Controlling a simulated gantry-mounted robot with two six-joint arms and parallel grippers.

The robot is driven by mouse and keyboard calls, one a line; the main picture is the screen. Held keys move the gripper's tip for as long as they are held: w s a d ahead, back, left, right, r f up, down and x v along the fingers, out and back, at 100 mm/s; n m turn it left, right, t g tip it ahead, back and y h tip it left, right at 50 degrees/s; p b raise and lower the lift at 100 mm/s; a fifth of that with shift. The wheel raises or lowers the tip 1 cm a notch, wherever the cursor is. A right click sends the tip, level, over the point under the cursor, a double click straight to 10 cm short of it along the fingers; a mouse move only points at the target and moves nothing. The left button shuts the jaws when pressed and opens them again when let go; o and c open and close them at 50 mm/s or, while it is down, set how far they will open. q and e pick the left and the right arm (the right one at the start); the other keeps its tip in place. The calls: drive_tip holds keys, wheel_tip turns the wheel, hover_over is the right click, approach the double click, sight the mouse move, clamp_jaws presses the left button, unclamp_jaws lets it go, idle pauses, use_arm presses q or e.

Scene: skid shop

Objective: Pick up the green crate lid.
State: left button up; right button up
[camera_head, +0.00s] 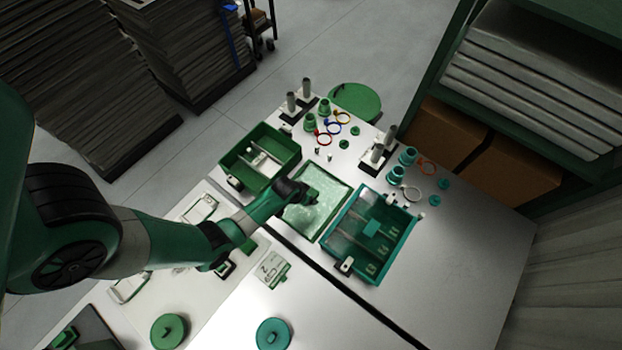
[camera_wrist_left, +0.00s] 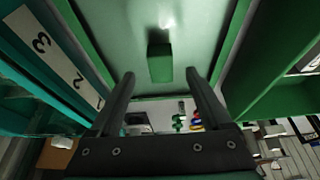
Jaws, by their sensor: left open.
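The green crate lid (camera_head: 328,208) is a flat pale-green panel with a darker rim. It lies on the table between the green crate and the teal crate. In the left wrist view the lid (camera_wrist_left: 205,45) fills the upper middle, with a small green block handle (camera_wrist_left: 160,63) standing on it. My left gripper (camera_head: 306,194) is over the lid and hides part of it. In the left wrist view its two fingers (camera_wrist_left: 159,76) are open, one on each side of the handle's line, with nothing held. I cannot tell whether the fingertips reach down beside the handle. My right gripper is not in view.
The open green crate (camera_head: 285,140) stands left of the lid, and the teal divided crate (camera_head: 408,222) stands close on its right. Coloured rings, caps and grey posts (camera_head: 390,135) stand behind. A white labelled box (camera_head: 273,268) lies in front. The table's right side is clear.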

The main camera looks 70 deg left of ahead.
use_arm(q)
drive_tip(key=b+x, duration=0.5)
drive_tip(key=shift+w+a, duration=0.15)
drive_tip(key=shift+r, duration=0.1)
clamp_jaws()
